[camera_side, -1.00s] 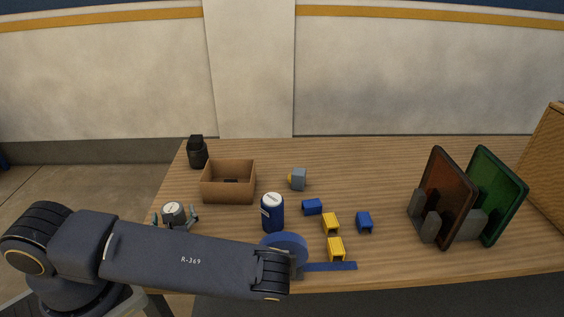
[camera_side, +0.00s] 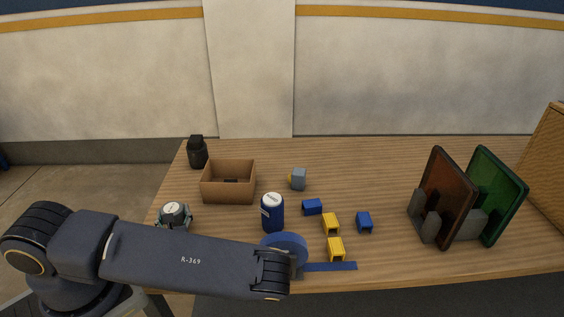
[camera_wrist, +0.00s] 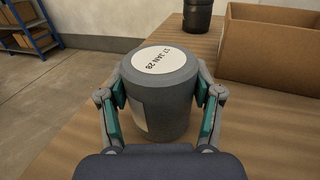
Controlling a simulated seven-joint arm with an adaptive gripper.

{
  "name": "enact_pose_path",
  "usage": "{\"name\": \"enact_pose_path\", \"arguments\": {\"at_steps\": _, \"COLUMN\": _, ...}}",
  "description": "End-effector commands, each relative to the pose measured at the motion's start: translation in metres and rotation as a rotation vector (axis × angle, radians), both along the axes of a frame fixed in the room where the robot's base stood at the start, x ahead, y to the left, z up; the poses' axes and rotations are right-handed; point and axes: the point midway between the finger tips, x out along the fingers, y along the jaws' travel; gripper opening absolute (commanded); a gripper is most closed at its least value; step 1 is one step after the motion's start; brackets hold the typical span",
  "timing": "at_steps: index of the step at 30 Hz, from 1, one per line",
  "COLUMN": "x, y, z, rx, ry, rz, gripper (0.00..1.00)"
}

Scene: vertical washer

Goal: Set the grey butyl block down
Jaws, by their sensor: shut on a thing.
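The grey butyl block (camera_wrist: 163,98) looks like a grey cylinder with a round white label on top reading "17 JAN 28". It stands upright between the fingers of my gripper (camera_wrist: 163,105) in the wrist view, with the green pads pressed on its left and right sides. In the side view the block (camera_side: 174,212) is at the table's left edge, its lower part hidden behind my arm. I cannot tell for sure whether its base touches the table.
An open cardboard box (camera_side: 228,192) and a black jar (camera_side: 197,153) stand behind. A blue can (camera_side: 272,212) is to the right. Small blue (camera_side: 364,222) and yellow (camera_side: 336,249) blocks and a grey-blue piece (camera_side: 298,180) lie beyond. Brown (camera_side: 447,198) and green (camera_side: 497,195) panels stand at right.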

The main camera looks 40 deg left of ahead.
Motion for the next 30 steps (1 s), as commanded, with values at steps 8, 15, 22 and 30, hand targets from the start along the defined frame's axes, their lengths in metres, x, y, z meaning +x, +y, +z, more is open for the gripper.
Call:
{"name": "enact_pose_path", "arguments": {"at_steps": 8, "x": 0.0, "y": 0.0, "z": 0.018, "rx": 0.004, "ry": -0.002, "rz": 0.0, "gripper": 0.1}}
{"name": "enact_pose_path", "arguments": {"at_steps": 15, "x": 0.0, "y": 0.0, "z": 0.071, "rx": 0.001, "ry": -0.004, "rz": 0.002, "gripper": 0.1}}
{"name": "enact_pose_path", "arguments": {"at_steps": 22, "x": 0.008, "y": -0.007, "z": 0.096, "rx": -0.004, "ry": -0.002, "rz": -0.019, "gripper": 0.1}}
{"name": "enact_pose_path", "arguments": {"at_steps": 30, "x": 0.086, "y": -0.088, "z": 0.108, "rx": -0.028, "ry": 0.011, "rz": -0.266, "gripper": 0.1}}
